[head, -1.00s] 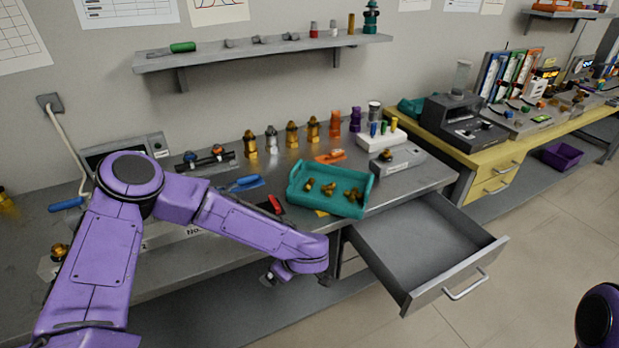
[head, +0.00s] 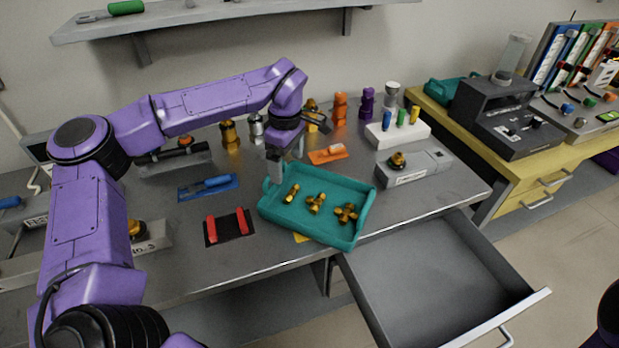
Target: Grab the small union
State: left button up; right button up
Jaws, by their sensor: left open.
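A teal tray (head: 322,234) on the grey workbench holds three brass fittings. The small union (head: 291,194), a short straight brass piece, lies at the left of the tray. A branched brass fitting (head: 315,203) lies in the middle and a cross-shaped one (head: 345,213) to the right. My left gripper (head: 285,164) is open and empty, pointing down above the tray's back left corner, behind the union and apart from it. My right gripper is not in view.
An open grey drawer (head: 430,275) juts out below the bench, right of the tray. A red-handled tool (head: 228,228) and a blue tool (head: 207,186) lie left of it. A white block with coloured pegs (head: 398,133) and a grey box (head: 413,167) stand behind right.

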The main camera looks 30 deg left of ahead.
aim_at(291, 191)
pick_arm(q)
jog(key=shift+w+a+f, duration=0.15)
jog(key=shift+w+f, duration=0.35)
jog(key=shift+w, duration=0.2)
jog(key=s+f, duration=0.2)
jog(key=shift+s+f, duration=0.1)
jog(key=shift+f, duration=0.2)
jog(key=f, duration=0.2)
jog(key=w+f, duration=0.1)
jog(key=f, duration=0.1)
jog(key=f+p, duration=0.1)
jog(key=f, duration=0.1)
jog(key=shift+w+d, duration=0.25)
jog(key=shift+w, duration=0.05)
jog(key=shift+s+r, duration=0.15)
jog(key=shift+s, duration=0.15)
jog(key=c, duration=1.2)
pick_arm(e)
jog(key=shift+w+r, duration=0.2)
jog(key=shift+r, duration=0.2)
